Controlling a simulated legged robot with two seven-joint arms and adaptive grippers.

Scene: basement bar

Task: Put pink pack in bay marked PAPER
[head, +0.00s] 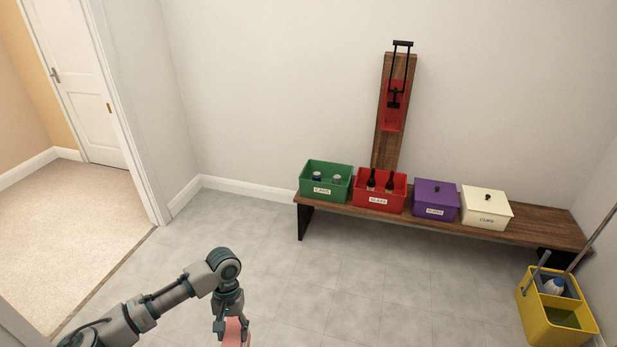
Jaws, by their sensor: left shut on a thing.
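The pink pack (236,335) is at the bottom edge, left of centre, and partly cut off by the frame. My left gripper (230,325) is shut on it from above. The bays are several boxes on a wooden bench. The open green box (325,191) has a label that seems to read CANS. The open red box (378,202) has one like GLASS. The purple box (435,212) and the cream box (487,219) have lids on with small dark knobs; their labels are too small to read surely. My right gripper is not in view.
The bench (545,228) stands against the back wall, with a wall-mounted crusher (394,105) above it. A yellow mop bucket (556,317) stands at the lower right, a mop handle leaning from it. The grey floor (350,290) before the bench is clear. A doorway is at left.

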